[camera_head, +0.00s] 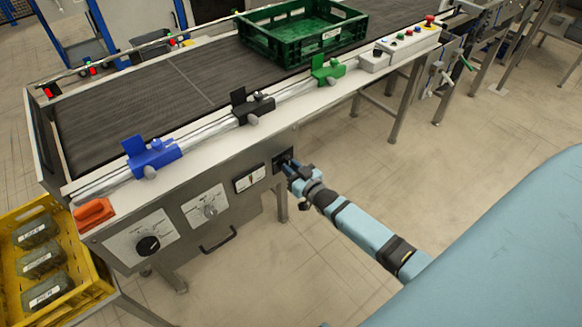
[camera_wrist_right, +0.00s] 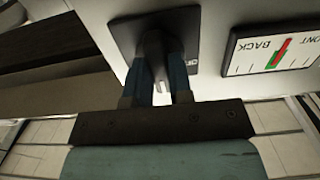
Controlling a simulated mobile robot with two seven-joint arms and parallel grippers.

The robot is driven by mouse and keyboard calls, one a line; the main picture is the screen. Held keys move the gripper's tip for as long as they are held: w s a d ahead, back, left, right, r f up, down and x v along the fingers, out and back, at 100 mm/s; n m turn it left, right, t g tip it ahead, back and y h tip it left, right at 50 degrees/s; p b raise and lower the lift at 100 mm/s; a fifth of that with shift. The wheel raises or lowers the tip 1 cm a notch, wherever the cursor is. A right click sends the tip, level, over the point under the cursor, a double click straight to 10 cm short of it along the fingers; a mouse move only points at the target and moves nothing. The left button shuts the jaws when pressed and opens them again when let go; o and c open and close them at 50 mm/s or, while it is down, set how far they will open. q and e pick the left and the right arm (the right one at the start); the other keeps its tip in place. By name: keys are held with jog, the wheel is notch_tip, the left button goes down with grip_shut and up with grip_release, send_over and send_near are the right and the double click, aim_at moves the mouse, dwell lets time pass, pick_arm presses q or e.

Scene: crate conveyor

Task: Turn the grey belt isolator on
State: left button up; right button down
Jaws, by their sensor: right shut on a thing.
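The belt isolator is a small dark plate (camera_head: 279,159) on the front panel of the conveyor, right of the meter. In the right wrist view its dark plate (camera_wrist_right: 127,32) carries a dark grey handle (camera_wrist_right: 154,42); part of a white marking shows at the plate's right edge, too cut off to read fully. My right gripper (camera_head: 290,170) reaches the isolator from the front right. In the right wrist view its two blue fingers (camera_wrist_right: 160,66) are shut on the handle, one on each side. The fingers hide part of the handle. My left gripper is not in view.
A meter (camera_head: 250,179) marked BACK sits beside the isolator; it also shows in the right wrist view (camera_wrist_right: 262,58). Two dials (camera_head: 148,245) (camera_head: 207,208) and a bar handle (camera_head: 219,240) are further left. A green crate (camera_head: 290,50) stands on the belt. A yellow crate (camera_head: 92,262) holds several packs.

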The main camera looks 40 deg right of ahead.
dwell(0.3)
jog(key=c, duration=1)
grip_release()
jog(key=s, duration=0.9)
jog(key=s+d, duration=0.1)
jog(key=s, duration=0.3)
jog(key=shift+s+p, duration=0.3)
jog(key=shift+s, duration=0.1)
